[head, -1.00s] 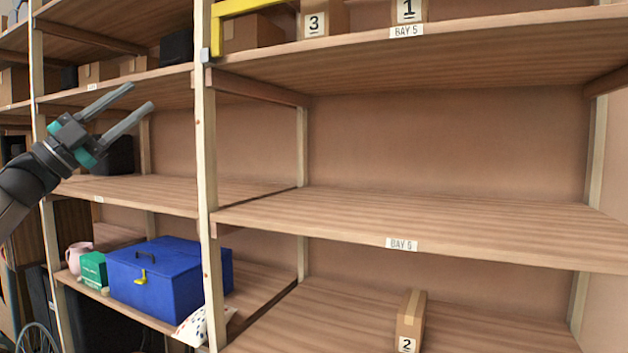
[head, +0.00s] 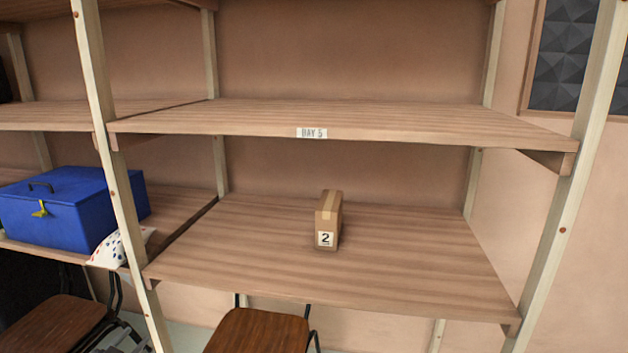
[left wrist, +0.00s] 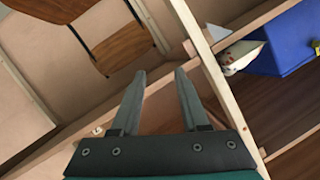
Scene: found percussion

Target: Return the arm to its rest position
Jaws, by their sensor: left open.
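My left gripper (left wrist: 159,73) shows in the left wrist view with its two grey fingers apart and nothing between them. A pale shelf post (left wrist: 196,55) runs just beyond and to the right of its fingertips; I cannot tell the exact gap. In the head view neither of my arms is visible. My right gripper is in no view.
A box marked 2 (head: 328,222) stands on the lower shelf (head: 400,265); the BAY 5 shelf (head: 400,118) above is bare. A blue box (head: 70,205) and a dotted white item (head: 108,250) sit left. A wooden chair (head: 258,330) stands below the shelves.

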